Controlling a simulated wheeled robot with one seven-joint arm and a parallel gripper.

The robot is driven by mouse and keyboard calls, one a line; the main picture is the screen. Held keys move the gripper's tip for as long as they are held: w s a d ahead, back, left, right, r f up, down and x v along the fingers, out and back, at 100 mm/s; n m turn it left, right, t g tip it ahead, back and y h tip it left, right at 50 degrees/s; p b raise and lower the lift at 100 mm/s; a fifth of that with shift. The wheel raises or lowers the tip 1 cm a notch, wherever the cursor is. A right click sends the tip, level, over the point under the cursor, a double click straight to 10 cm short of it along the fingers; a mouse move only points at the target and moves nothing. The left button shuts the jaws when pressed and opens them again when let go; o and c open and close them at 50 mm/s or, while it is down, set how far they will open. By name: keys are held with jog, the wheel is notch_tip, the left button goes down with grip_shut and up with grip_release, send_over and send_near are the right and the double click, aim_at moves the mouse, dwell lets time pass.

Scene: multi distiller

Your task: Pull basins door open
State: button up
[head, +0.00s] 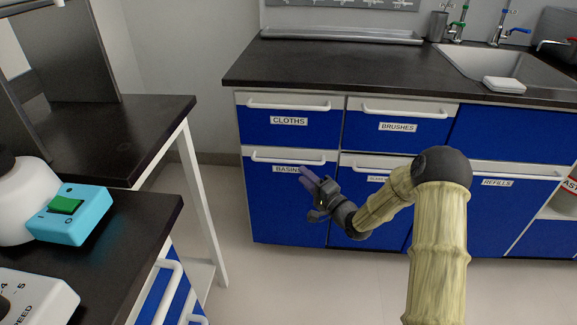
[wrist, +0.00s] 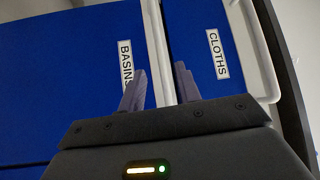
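The basins door (head: 280,210) is a blue cabinet front at the lower left of the counter, with a white bar handle (head: 275,157) along its top edge. It looks shut. Its BASINS label (head: 285,169) is partly hidden by my gripper (head: 306,174), which is in front of the door's upper right part. In the wrist view, turned sideways, my gripper (wrist: 160,70) is open, its two fingers apart. The white handle (wrist: 154,35) lines up with the gap between them. Whether the fingertips reach around it cannot be told.
The CLOTHS drawer (head: 285,127) is directly above, and the BRUSHES drawer (head: 400,127) is to its right. A dark table (head: 130,120) with a white leg stands on the left, near a blue device (head: 75,212). Floor before the door is clear.

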aim_at(288, 160)
jog(key=b+x, duration=0.2)
jog(key=x, duration=0.6)
jog(key=shift+w+a, duration=0.2)
jog(key=shift+w, duration=0.05)
grip_shut()
